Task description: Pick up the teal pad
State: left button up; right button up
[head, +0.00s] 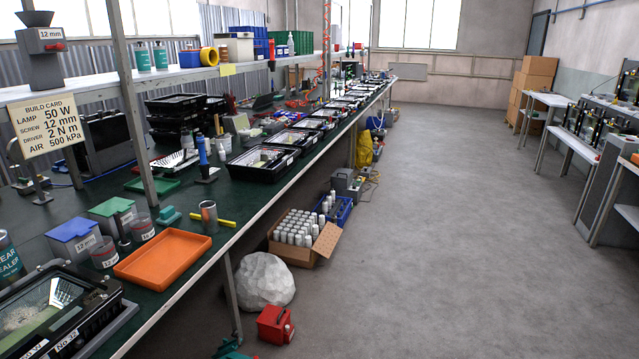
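A small teal piece (168,214), which looks like the teal pad, lies on the dark green bench top (250,203). It is behind the orange tray (165,258) and left of a metal cylinder (208,217). Another teal item (232,351) is on the floor at the bottom edge, partly cut off, and its shape is unclear. Neither of my grippers is in view.
Blue-lidded (73,236) and green-lidded (113,213) boxes and clear jars (141,227) crowd the bench left of the teal piece. A yellow bar (213,219) lies right of it. A shelf post (133,100) stands behind. The floor aisle (430,220) is clear.

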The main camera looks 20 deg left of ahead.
aim_at(169, 214)
jog(key=i+l+u, duration=0.1)
jog(key=i+u, duration=0.2)
jog(key=i, duration=0.2)
jog(key=i+l+u, duration=0.3)
jog(key=i, duration=0.2)
jog(key=i+l+u, duration=0.25)
jog(key=i, duration=0.25)
jog(key=i+l+u, duration=0.1)
jog(key=u, duration=0.4)
jog(key=i+l+u, duration=0.15)
jog(key=u, duration=0.35)
jog(key=i+l+u, duration=0.25)
jog(key=u, duration=0.25)
jog(key=l+u, duration=0.25)
jog(key=u, duration=0.25)
jog(key=i+l, duration=0.05)
